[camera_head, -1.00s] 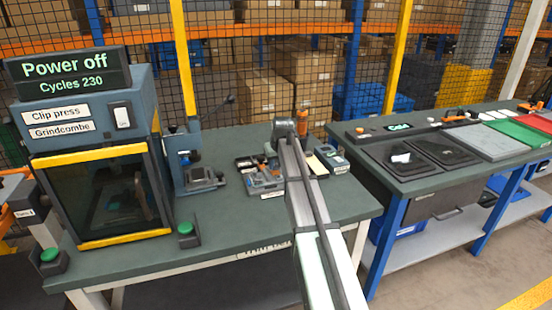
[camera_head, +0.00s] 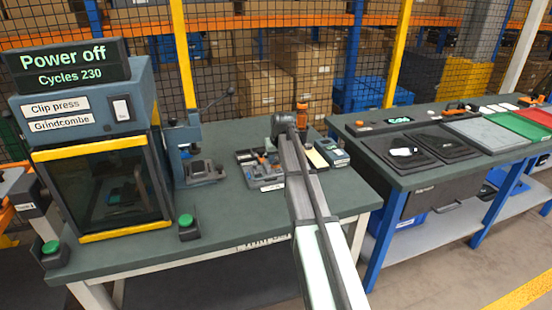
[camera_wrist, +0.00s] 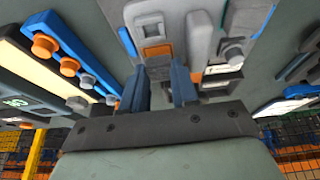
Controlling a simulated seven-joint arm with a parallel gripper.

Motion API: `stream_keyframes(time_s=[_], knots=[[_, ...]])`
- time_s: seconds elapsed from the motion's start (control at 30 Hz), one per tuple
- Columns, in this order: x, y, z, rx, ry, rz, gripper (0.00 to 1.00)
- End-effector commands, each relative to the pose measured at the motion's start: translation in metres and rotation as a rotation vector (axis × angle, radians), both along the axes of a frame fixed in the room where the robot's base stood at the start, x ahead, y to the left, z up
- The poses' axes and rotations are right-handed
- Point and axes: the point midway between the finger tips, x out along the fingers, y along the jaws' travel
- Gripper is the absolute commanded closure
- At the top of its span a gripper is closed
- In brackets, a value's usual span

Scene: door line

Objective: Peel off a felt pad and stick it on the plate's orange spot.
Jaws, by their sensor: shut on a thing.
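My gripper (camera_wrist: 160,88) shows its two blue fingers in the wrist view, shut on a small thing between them. The thing is too small and shaded to name, so I cannot tell whether it is a felt pad. Just beyond the fingertips is a light grey block with an orange-brown patch (camera_wrist: 156,51). I cannot tell whether this is the plate's orange spot. In the head view my arm reaches over the green bench (camera_head: 225,207) and hides the fingers. A cream strip (camera_head: 316,159) lies right of the arm; I cannot make out single pads on it.
A tray of small parts (camera_head: 262,184) lies left of my arm. A hand press (camera_head: 197,172) and the clip press (camera_head: 82,118), its display reading Power off, stand further left. A second bench (camera_head: 440,180) with black mats is on the right.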

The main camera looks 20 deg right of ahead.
Motion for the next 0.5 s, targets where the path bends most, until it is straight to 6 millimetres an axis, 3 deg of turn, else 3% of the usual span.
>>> stream_keyframes(time_s=[0.5], knots=[[-0.0001, 0.0000, -0.0069, 0.000, 0.000, 0.000, 1.00]])
